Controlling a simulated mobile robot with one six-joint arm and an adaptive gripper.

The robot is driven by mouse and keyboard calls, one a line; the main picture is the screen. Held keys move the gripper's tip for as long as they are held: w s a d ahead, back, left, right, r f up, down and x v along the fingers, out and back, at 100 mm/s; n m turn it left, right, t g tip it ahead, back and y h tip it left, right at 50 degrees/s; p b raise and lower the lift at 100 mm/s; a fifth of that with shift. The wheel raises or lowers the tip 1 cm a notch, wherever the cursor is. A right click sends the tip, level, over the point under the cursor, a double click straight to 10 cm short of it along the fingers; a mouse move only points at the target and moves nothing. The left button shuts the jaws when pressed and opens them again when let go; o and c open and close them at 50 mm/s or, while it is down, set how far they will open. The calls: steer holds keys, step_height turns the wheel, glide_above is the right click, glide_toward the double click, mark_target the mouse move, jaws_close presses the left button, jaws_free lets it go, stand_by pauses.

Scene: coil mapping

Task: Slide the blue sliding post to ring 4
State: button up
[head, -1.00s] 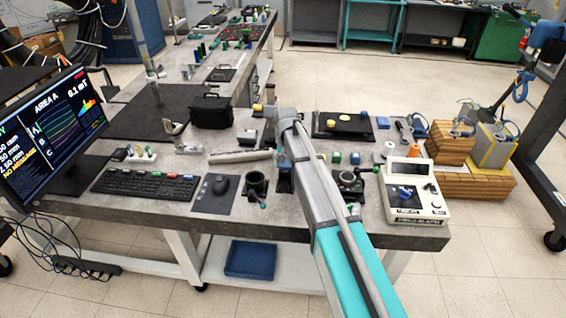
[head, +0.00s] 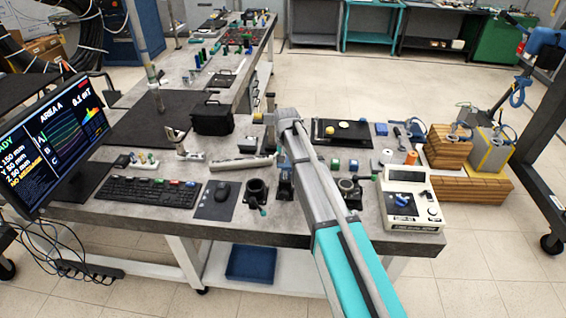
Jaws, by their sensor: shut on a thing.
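My arm reaches from the bottom of the head view up over the bench, and its far joint (head: 287,115) is above the bench's middle. My gripper's fingers are hidden behind the arm, so I cannot see what they hold. A small blue part (head: 283,160) shows at the left edge of the arm, above a dark block (head: 285,186). I cannot tell whether it is the blue sliding post or something else. A pale bar (head: 240,163) lies on the bench to the left of the arm. Ring 4 cannot be made out.
A monitor (head: 62,130), a keyboard (head: 150,191) and a mouse (head: 221,191) are at the left. A black box (head: 211,118) stands behind the bar. A white meter (head: 410,197) stands at the bench's right front, with wooden blocks (head: 470,178) beyond.

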steer(key=o, duration=1.1)
steer(key=shift+s, duration=0.2)
